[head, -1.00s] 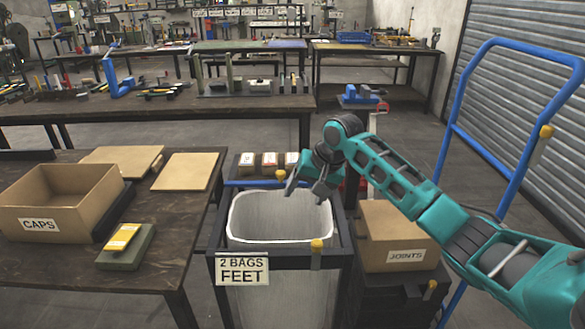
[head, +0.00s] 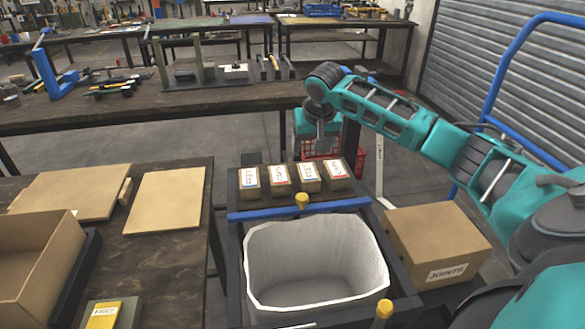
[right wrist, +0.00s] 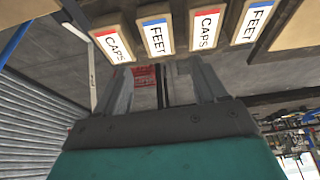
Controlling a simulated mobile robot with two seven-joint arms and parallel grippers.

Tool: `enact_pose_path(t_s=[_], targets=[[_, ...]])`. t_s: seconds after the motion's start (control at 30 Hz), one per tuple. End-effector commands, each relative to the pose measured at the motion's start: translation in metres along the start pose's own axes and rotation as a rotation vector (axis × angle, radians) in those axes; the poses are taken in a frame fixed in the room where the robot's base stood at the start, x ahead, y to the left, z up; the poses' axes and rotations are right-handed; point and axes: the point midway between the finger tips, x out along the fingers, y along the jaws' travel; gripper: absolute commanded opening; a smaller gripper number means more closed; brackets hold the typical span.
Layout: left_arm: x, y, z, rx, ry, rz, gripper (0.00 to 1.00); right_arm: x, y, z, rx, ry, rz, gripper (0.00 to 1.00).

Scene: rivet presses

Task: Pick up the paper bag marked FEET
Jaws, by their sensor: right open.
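A row of small brown paper bags stands on the ledge behind the bin. By label colour and the wrist view, the far-left bag (head: 248,181) and the third bag (head: 308,177) are FEET, with blue bands. The second bag (head: 279,178) and far-right bag (head: 338,175) are CAPS, with red bands. In the right wrist view the FEET bags (right wrist: 155,33) and (right wrist: 253,20) alternate with CAPS bags (right wrist: 113,44). My right gripper (head: 320,141) is open and empty, beyond and above the row; its fingers also show in the right wrist view (right wrist: 165,90). My left gripper is out of view.
A white-lined bin (head: 315,265) in a dark frame stands in front of the bags, with a blue bar (head: 300,209) between. A JOINTS box (head: 435,240) is at right. A table (head: 165,245) with boards is at left. A red crate (head: 335,165) stands behind.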

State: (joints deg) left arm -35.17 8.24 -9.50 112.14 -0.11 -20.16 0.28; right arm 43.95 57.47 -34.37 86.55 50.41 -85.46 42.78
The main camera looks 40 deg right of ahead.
Motion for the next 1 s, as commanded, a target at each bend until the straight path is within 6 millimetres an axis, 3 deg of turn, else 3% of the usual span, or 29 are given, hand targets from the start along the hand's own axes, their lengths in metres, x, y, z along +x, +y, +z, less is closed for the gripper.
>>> enact_pose_path(t_s=[0.13, 0.4, 0.67, 1.0], targets=[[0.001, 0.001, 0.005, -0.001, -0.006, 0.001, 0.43, 0.013, 0.0, 0.001, 0.001, -0.003, 0.0, 0.71], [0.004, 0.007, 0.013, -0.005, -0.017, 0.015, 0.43, 0.063, 0.0, 0.001, 0.002, -0.002, 0.0, 0.71], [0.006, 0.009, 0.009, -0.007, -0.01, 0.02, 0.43, 0.083, 0.0, 0.001, 0.0, 0.0, -0.001, 0.71], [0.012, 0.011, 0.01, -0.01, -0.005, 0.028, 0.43, 0.127, 0.002, 0.003, 0.001, 0.0, -0.001, 0.71]])
